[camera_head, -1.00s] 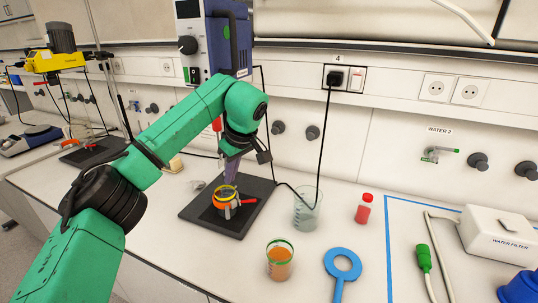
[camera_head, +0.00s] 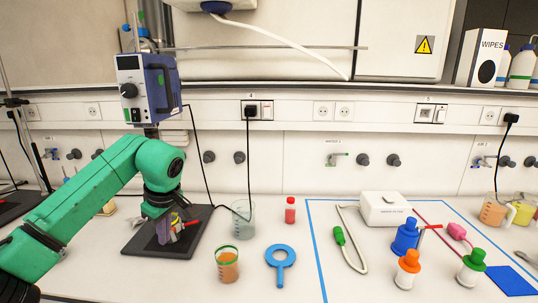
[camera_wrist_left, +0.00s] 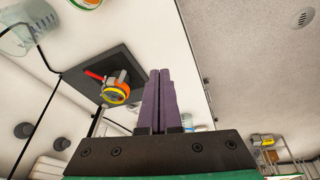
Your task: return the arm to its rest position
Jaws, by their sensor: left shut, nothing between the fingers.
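My green left arm comes in from the left in the head view. Its left gripper (camera_head: 164,236) has purple fingers and is over the dark stand plate (camera_head: 138,240). In the left wrist view the purple fingertips (camera_wrist_left: 160,72) are together with nothing between them. A small vessel with an orange and yellow ring and a red-handled clamp (camera_wrist_left: 117,92) is on the dark plate (camera_wrist_left: 128,62), apart from the fingers in that picture. In the head view the gripper partly hides this vessel. My right gripper is not in view.
A blue and grey stirrer head (camera_head: 150,88) is above the plate. A clear beaker (camera_head: 241,222), a cup of orange juice (camera_head: 227,266), a blue ring tool (camera_head: 281,257) and a red-capped bottle (camera_head: 290,210) stand or lie to the right. Cables hang behind the plate.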

